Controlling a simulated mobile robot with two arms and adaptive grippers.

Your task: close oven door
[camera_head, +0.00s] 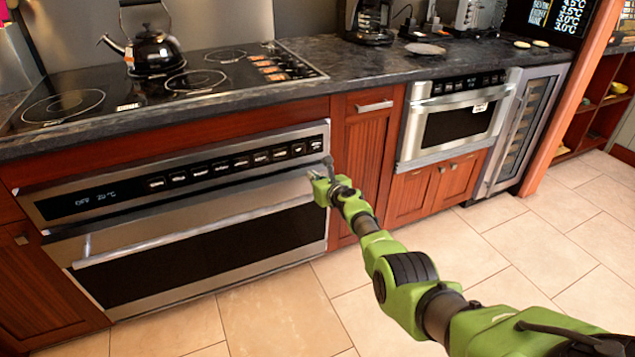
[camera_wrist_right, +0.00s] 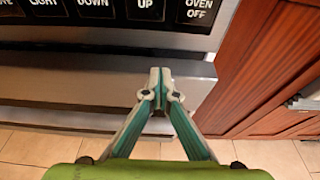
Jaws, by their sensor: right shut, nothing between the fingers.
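The oven (camera_head: 190,215) is built in below the cooktop, with a black control panel above its door. The oven door (camera_head: 215,250) has a steel frame, a dark window and a long bar handle (camera_head: 180,235). It stands upright and looks nearly flush with the front; I cannot tell whether a small gap is left. My right gripper (camera_head: 322,180) is at the upper right corner of the door, just below the panel. In the right wrist view its fingertips (camera_wrist_right: 159,76) are together and empty, in front of the door's upper steel part (camera_wrist_right: 90,80). Contact is unclear. My left gripper is out of view.
A red wooden cabinet (camera_head: 362,150) adjoins the oven's right side. Further right are a microwave drawer (camera_head: 455,120) and a glass-fronted cooler (camera_head: 525,120). A black kettle (camera_head: 153,52) stands on the cooktop. The tiled floor (camera_head: 270,310) in front is clear.

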